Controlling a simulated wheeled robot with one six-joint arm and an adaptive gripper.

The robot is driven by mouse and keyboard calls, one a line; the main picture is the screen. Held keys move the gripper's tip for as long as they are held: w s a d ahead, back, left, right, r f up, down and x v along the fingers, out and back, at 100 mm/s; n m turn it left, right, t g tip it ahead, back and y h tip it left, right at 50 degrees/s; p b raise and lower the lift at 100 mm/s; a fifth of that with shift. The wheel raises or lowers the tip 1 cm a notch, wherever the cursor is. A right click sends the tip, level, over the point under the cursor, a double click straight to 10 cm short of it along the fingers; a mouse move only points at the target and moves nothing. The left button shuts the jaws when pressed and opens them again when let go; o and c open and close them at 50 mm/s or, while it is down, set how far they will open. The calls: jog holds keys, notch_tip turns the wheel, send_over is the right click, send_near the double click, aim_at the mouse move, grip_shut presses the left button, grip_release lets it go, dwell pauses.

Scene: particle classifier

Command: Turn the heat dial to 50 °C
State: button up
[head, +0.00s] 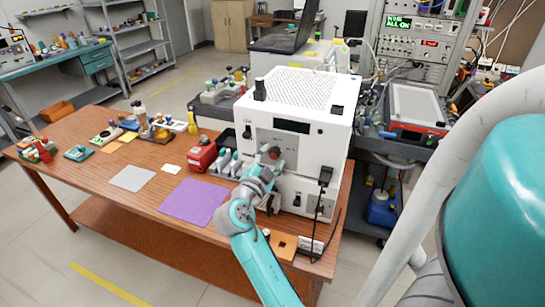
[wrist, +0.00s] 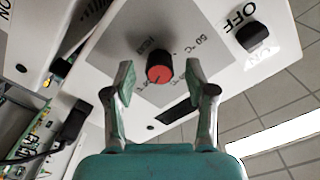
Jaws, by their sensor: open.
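My gripper (wrist: 159,78) is open, with one finger on each side of the dial and a visible gap to both. In the head view, my gripper (head: 266,172) is at the panel just below the red dial (head: 274,152). The dial's exact setting is too small to read.
A black switch (wrist: 252,37) marked OFF is beside the dial panel. A dark display (head: 291,125) is above the dial. A red box (head: 202,156) and grey-white bottles stand to the left. A purple mat (head: 193,203) lies on the wooden table (head: 120,195).

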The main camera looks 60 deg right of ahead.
jog(key=shift+d, duration=0.6)
grip_shut()
